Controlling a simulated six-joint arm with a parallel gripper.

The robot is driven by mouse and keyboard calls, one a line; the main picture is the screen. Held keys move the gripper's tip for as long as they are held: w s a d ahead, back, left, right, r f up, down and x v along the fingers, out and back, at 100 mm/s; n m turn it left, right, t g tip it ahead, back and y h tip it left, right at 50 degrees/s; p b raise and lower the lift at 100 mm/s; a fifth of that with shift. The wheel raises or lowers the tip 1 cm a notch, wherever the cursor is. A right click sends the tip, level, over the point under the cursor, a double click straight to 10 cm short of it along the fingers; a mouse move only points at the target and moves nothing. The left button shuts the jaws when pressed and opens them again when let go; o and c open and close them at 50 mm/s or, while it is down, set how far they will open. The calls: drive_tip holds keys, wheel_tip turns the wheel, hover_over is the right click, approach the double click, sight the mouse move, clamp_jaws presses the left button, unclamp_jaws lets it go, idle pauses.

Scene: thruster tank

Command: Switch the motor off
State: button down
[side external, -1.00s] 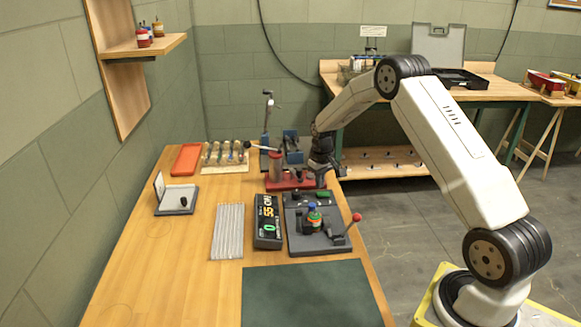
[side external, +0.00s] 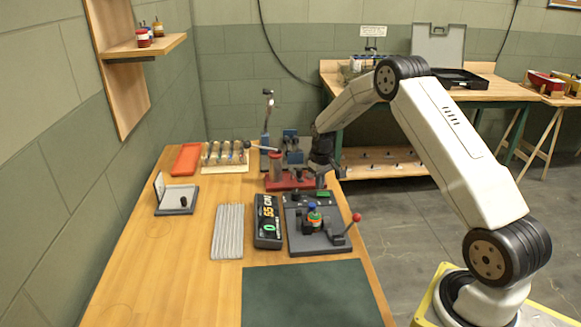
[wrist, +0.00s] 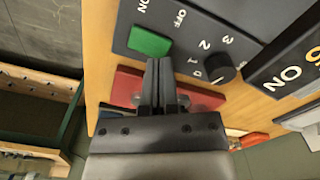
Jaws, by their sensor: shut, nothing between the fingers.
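The dark grey control panel (side external: 306,243) lies on the wooden bench. It carries a green rocker switch (side external: 323,194), which shows large in the wrist view (wrist: 150,41) beside ON and OFF labels. I cannot tell which way the rocker is tipped. A black knob (wrist: 219,67) with a number scale sits beside it. My gripper (side external: 323,184) is shut and empty at the panel's far edge. In the wrist view its fingertips (wrist: 160,64) point at the rocker, just short of its edge in the picture; contact cannot be told.
A black display box (side external: 267,222) showing an ON label stands left of the panel. A red-topped lever (side external: 356,217) rises at the panel's right. A red-based device (side external: 280,182) stands behind the panel, close to my gripper. The green mat (side external: 305,292) in front is bare.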

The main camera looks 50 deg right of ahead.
sight(318, 194)
drive_tip(key=shift+f, duration=1.05)
idle(0.9)
drive_tip(key=shift+r, duration=3.6)
drive_tip(key=shift+a, duration=0.1)
drive_tip(key=shift+a+r, duration=0.1)
drive_tip(key=shift+a, duration=0.2)
drive_tip(key=s+a+r+n+t, duration=0.1)
drive_tip(key=s+a+r, duration=0.15)
drive_tip(key=a, duration=0.45)
drive_tip(key=s+a+r+n, duration=0.1)
drive_tip(key=s+a+r, duration=0.1)
drive_tip(key=s+a, duration=0.35)
drive_tip(key=s+a+n+t, duration=0.1)
drive_tip(key=s+a, duration=1)
drive_tip(key=s, duration=0.1)
drive_tip(key=shift+a+t, duration=0.3)
drive_tip(key=shift+a, duration=0.05)
